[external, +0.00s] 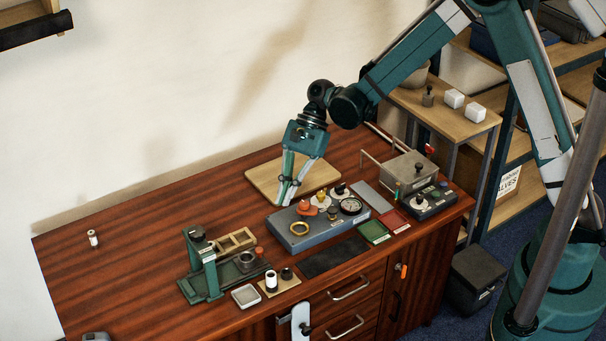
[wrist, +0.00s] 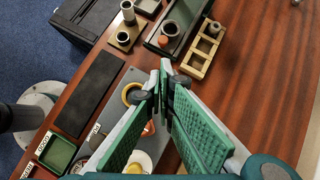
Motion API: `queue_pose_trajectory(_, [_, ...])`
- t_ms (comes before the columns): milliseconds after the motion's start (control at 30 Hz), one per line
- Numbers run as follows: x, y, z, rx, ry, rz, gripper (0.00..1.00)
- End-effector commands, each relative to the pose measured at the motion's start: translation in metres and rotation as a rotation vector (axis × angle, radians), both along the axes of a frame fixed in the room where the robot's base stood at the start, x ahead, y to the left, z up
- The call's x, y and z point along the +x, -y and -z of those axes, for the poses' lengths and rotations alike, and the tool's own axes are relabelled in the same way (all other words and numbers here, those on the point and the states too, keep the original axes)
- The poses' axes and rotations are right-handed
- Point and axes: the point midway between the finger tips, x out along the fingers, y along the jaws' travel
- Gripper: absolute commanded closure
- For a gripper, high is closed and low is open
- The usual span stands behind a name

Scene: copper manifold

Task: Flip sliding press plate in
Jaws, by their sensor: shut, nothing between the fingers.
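The green press (external: 205,265) stands on the left part of the wooden table in the external view, with an upright column. A dark plate (external: 232,270) lies at its base, with a small dark cup (external: 245,261) on it. The plate (wrist: 186,14) and cup (wrist: 170,27) also show at the top of the wrist view; I cannot tell how far the plate is slid. My gripper (external: 287,200) is shut and empty above the back edge of the grey manifold box, to the right of the press. In the wrist view my fingertips (wrist: 160,80) meet beside the brass ring.
The grey manifold box (external: 318,234) carries a brass ring (external: 299,228), knobs and a gauge (external: 350,206). A wooden rack (external: 236,240) sits behind the press plate. A dark mat (external: 334,257) lies in front of the box. The table's left side is mostly clear.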

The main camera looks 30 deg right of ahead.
Motion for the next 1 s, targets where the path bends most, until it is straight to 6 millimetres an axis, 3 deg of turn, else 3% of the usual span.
queue_pose_trajectory(233, [-0.001, -0.012, 0.015, 0.001, -0.044, 0.01, 1.0])
queue_pose_trajectory(767, [-0.003, -0.015, 0.018, 0.001, -0.051, 0.011, 1.0])
queue_pose_trajectory(1000, [-0.007, -0.022, 0.028, 0.001, -0.051, 0.01, 1.0])
